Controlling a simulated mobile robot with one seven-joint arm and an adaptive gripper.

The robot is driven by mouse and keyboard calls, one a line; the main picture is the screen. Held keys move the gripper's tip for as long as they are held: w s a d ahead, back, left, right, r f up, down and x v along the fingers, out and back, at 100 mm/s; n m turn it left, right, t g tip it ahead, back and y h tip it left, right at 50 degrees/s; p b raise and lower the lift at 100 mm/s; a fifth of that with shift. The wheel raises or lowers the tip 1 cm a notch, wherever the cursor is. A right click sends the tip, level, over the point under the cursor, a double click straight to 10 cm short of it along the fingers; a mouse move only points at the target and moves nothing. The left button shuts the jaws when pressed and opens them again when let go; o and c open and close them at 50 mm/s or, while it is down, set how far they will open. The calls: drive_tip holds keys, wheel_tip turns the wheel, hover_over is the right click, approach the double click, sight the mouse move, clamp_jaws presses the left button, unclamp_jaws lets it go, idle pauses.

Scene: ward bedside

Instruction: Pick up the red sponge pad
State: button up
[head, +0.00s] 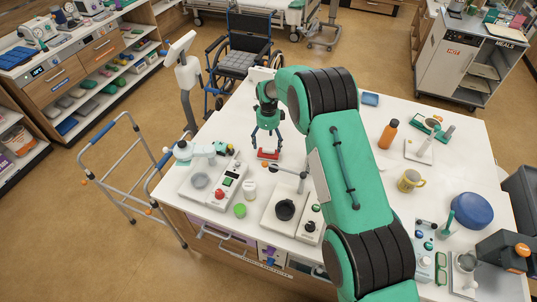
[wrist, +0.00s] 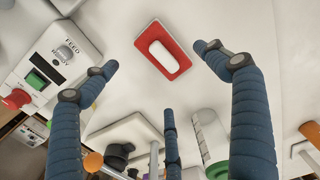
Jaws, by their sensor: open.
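The red sponge pad (head: 263,155) lies on the white table below my gripper (head: 268,145). In the wrist view the red pad (wrist: 156,29) is a flat rectangle lying at a slant, with a white rounded block on its top. My gripper's blue jointed fingers (wrist: 160,72) are spread wide and empty. The pad shows between and a little beyond the left and right fingertips, and no finger visibly touches it. A third finger shows at the lower middle of the wrist view. In the head view the fingers point down, and how high they are above the pad is hard to tell.
A stand with a black bowl (head: 285,209) is in front. An orange bottle (head: 388,133) and yellow mug (head: 410,181) stand farther right.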

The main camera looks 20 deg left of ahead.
sight(268, 154)
drive_tip(key=shift+f, duration=1)
drive_tip(key=shift+f, duration=0.1)
drive_tip(key=shift+f+p, duration=0.4)
drive_tip(key=shift+f, duration=2.1)
drive_tip(key=c, duration=1.2)
